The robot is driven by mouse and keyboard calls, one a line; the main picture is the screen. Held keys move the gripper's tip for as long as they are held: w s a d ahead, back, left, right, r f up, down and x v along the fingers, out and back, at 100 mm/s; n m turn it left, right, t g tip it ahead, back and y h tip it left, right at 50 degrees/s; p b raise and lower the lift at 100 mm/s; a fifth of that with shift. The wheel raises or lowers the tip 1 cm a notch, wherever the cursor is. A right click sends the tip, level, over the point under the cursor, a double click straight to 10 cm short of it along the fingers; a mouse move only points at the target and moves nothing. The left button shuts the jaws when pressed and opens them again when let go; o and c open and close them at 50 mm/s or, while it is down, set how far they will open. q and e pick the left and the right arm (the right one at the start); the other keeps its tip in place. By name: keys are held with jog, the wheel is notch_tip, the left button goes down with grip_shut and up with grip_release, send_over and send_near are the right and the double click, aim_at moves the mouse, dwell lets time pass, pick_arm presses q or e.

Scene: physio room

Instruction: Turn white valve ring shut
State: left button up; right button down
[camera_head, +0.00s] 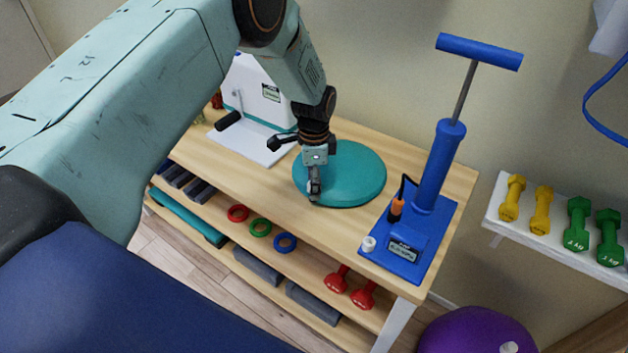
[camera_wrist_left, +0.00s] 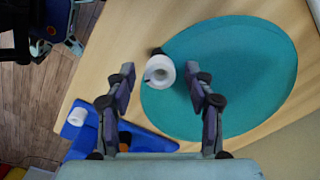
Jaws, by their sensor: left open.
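A white valve ring (camera_wrist_left: 160,71) sits at the edge of a round teal cushion (camera_wrist_left: 235,85), beside a small dark part, in the left wrist view. The cushion (camera_head: 345,170) lies flat on the wooden bench in the head view, where my gripper hides the ring. My left gripper (camera_head: 314,192) points down over the cushion's near-left edge. Its two fingers (camera_wrist_left: 165,95) are open, one on each side of the ring, with gaps visible. I cannot tell the height of the fingertips over the ring. My right gripper is in neither view.
A blue pump (camera_head: 432,175) stands right of the cushion, with a white cylinder (camera_head: 368,243) on its base. A white device (camera_head: 262,100) is behind left. Coloured rings and red dumbbells (camera_head: 363,295) lie on the shelf below. A wall shelf (camera_head: 560,243) holds yellow and green dumbbells.

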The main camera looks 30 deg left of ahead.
pick_arm(q)
notch_tip(320, 180, up, 12)
dwell(0.5)
notch_tip(320, 180, down, 12)
jog(key=n+p, duration=0.2)
jog(key=n, duration=0.4)
dwell(0.3)
jog(key=shift+c, duration=0.5)
